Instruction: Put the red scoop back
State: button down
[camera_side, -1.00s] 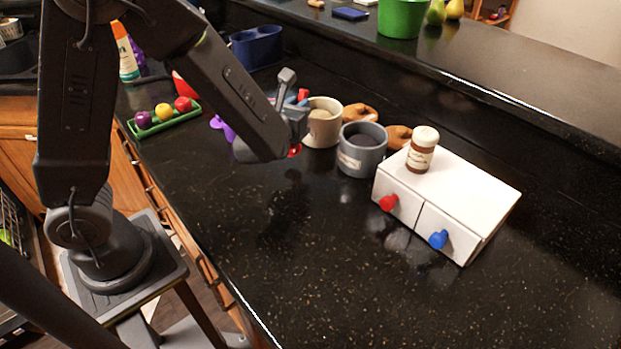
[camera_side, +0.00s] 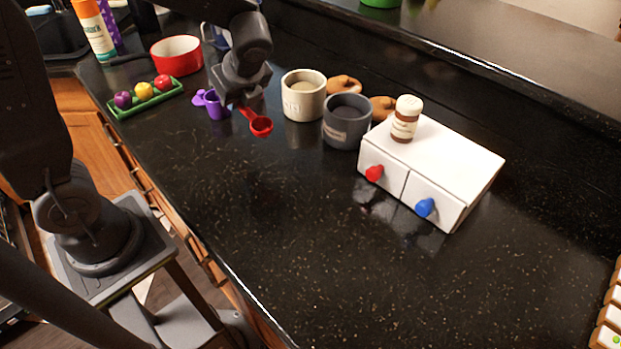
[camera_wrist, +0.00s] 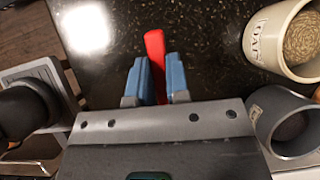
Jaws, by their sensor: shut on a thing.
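The red scoop (camera_side: 261,126) hangs from my gripper (camera_side: 238,101) in the side view, its bowl out to the right, above the dark counter. In the wrist view the red scoop's handle (camera_wrist: 155,55) stands between the two blue fingers of my gripper (camera_wrist: 157,80), which are shut on it. The scoop's bowl is not visible in the wrist view. A purple scoop (camera_side: 213,104) rests on the counter left of my gripper. A beige canister (camera_side: 304,105) and a grey canister (camera_side: 346,133) stand to the right; the beige one shows contents in the wrist view (camera_wrist: 270,45).
A white drawer box (camera_side: 445,155) with a red and a blue knob carries a small brown jar (camera_side: 405,122). A green tray (camera_side: 146,101) with small round fruits and a red bowl (camera_side: 177,56) sit at the left. The front counter is clear.

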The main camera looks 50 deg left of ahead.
jog(key=d, duration=0.1)
jog(key=d+h, duration=0.1)
jog(key=d+r, duration=0.1)
jog(key=shift+w+d+n, duration=0.2)
jog(key=shift+w+n, duration=0.05)
jog(key=shift+n, duration=0.05)
send_over(296, 169)
jog(key=d, duration=0.1)
jog(key=shift+h, duration=0.3)
notch_tip(296, 169, down, 6)
jog(key=shift+d+f, duration=0.1)
jog(key=shift+f, duration=0.15)
jog(key=shift+d+f, duration=0.1)
jog(key=shift+f, duration=2)
jog(key=shift+f, duration=0.1)
jog(key=c, duration=1.1)
grip_release()
